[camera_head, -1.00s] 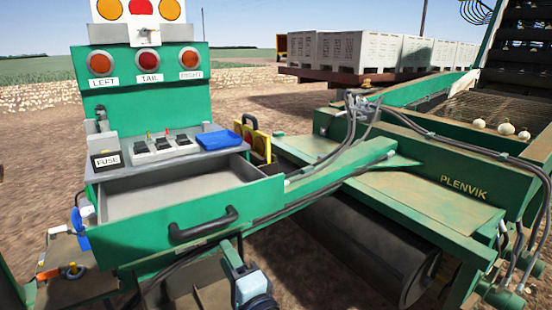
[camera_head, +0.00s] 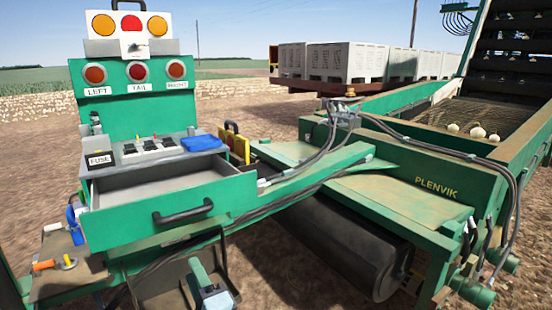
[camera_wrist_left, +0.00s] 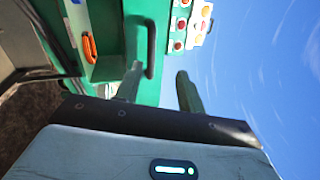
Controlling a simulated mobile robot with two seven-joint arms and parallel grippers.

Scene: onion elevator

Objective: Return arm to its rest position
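My left gripper (camera_head: 199,270) shows low in the head view, below and in front of the open drawer (camera_head: 160,217) of the green control stand. In the left wrist view its two fingers (camera_wrist_left: 159,74) are spread apart with nothing between them. The drawer's black handle (camera_head: 183,212) is clear of the gripper in the head view; the handle also shows beyond the fingers in the wrist view (camera_wrist_left: 151,52). My right gripper is in neither view.
The control stand carries lamps, a fuse box (camera_head: 100,160), switches and a blue item (camera_head: 202,142). A green machine marked PLENVIK (camera_head: 436,187) with a roller (camera_head: 345,245) stands to the right. Pale crates (camera_head: 345,57) are behind. Bare soil lies around.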

